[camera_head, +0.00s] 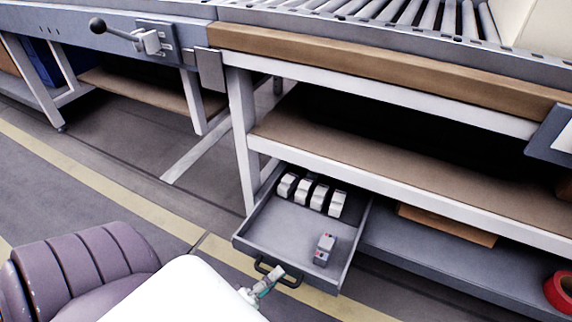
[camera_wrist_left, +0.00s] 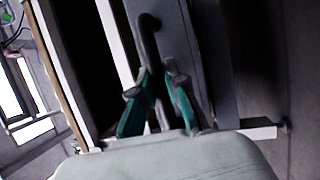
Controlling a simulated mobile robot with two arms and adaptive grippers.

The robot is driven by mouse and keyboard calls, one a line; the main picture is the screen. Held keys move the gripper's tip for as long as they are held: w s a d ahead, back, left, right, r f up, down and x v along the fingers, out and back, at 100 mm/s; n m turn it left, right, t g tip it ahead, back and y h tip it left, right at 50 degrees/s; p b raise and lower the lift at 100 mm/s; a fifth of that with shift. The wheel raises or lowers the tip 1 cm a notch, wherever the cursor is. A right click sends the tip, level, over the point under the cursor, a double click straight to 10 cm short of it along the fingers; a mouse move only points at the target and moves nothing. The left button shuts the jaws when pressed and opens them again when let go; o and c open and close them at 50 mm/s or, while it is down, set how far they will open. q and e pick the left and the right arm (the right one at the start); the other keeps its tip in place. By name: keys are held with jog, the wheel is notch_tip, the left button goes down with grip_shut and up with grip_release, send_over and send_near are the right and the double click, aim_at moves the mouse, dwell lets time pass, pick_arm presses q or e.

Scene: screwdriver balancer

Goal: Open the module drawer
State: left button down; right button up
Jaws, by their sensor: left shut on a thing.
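The module drawer (camera_head: 285,216) is grey and stands pulled out below the brown shelf of the workbench. A row of several white modules lies at its back, and one grey module (camera_head: 324,250) with red and blue marks lies nearer the front. The dark handle (camera_head: 261,266) is on the drawer's front. My left gripper (camera_head: 268,283) is at this handle. In the left wrist view its green-padded fingers (camera_wrist_left: 157,80) are around the handle bar (camera_wrist_left: 150,38), shut on it. The fingertips' exact contact is partly hidden. My right gripper is not in view.
The brown shelf (camera_head: 370,168) runs above the drawer. A grey lower shelf (camera_head: 440,262) with a wooden board and a red tape roll (camera_head: 560,291) is at the right. A bench leg (camera_head: 243,140) stands behind the drawer's left side.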

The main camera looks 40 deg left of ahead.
pick_arm(q)
jog(key=shift+s+d+p, duration=0.15)
jog(key=shift+s+d, duration=0.05)
jog(key=shift+s, duration=0.8)
jog(key=shift+s+d+p, duration=0.15)
jog(key=shift+s+d, duration=0.05)
jog(key=shift+s, duration=0.75)
jog(key=c, duration=1.2)
grip_release()
